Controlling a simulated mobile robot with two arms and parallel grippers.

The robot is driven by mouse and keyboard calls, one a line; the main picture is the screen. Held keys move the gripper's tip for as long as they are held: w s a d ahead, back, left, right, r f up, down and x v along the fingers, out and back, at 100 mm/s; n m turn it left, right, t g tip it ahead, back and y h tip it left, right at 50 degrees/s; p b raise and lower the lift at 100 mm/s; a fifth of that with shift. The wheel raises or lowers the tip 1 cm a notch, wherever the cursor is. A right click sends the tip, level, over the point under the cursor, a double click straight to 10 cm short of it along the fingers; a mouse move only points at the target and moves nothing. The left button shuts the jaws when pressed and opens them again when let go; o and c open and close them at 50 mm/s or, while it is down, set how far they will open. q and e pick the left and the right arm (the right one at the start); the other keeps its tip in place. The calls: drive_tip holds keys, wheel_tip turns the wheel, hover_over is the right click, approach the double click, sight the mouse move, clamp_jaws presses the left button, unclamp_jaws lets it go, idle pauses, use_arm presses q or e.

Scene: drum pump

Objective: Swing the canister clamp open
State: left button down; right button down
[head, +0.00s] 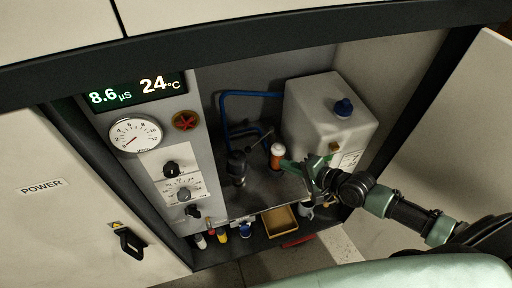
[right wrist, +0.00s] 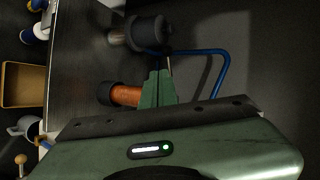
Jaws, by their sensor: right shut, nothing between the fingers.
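A dark cylindrical part (head: 237,166) with a thin rod stands further left, and shows in the right wrist view (right wrist: 150,33) beyond my fingertips. My right gripper (head: 284,163) is shut and empty, its green fingertips (right wrist: 159,73) close to the orange cylinder. My left gripper is out of view.
Blue tubing (head: 224,108) runs along the back wall. A panel with a gauge (head: 135,135) and knobs (head: 184,194) is at the left. A yellow tray (head: 280,224) and small bottles (head: 221,235) sit below the grey shelf (head: 262,198). The open door (head: 440,130) bounds the right.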

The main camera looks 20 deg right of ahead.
sight(259, 141)
drive_tip(key=r+b+x, duration=0.1)
drive_tip(key=x, duration=1.2)
drive_tip(key=shift+w+a, duration=0.3)
drive_tip(key=shift+w, duration=0.05)
